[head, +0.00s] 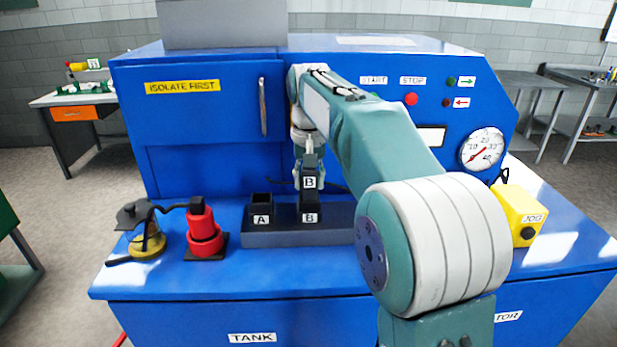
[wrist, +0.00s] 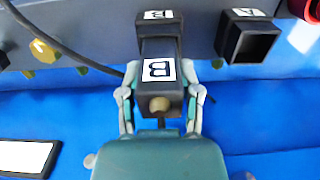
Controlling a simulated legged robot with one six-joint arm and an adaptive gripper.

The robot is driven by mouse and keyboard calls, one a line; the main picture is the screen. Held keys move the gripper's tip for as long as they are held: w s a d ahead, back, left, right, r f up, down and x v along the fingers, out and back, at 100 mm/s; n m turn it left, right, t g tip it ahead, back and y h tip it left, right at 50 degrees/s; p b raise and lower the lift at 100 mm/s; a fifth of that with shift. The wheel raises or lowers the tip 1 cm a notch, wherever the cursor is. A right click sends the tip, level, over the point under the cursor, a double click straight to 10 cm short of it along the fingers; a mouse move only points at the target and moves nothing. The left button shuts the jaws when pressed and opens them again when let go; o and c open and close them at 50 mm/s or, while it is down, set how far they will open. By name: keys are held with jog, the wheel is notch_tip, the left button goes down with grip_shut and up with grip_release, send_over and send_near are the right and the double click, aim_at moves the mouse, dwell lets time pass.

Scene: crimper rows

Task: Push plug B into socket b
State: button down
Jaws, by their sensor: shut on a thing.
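Plug B (head: 309,170) is a dark block with a white B label, upright in the head view directly over socket b (head: 310,206), a dark housing also labelled B. In the wrist view, plug B (wrist: 158,88) lines up with socket b (wrist: 158,28), with no clear gap between them. How deep the plug sits inside is hidden. My gripper (head: 308,184) is shut on plug B, and in the wrist view its two fingers (wrist: 162,94) hold the plug's opposite sides.
An empty socket A (head: 261,212) stands left of socket b on the same dark base (head: 275,240). A red plug-like part (head: 203,236) and a yellow-based object (head: 148,243) with a black cable are farther left. A yellow JOG box (head: 520,215) is at right.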

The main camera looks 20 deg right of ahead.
jog(key=shift+f, duration=0.75)
jog(key=shift+c, duration=1)
grip_release()
notch_tip(320, 180, up, 11)
jog(key=shift+w+f, duration=0.1)
jog(key=shift+r, duration=0.5)
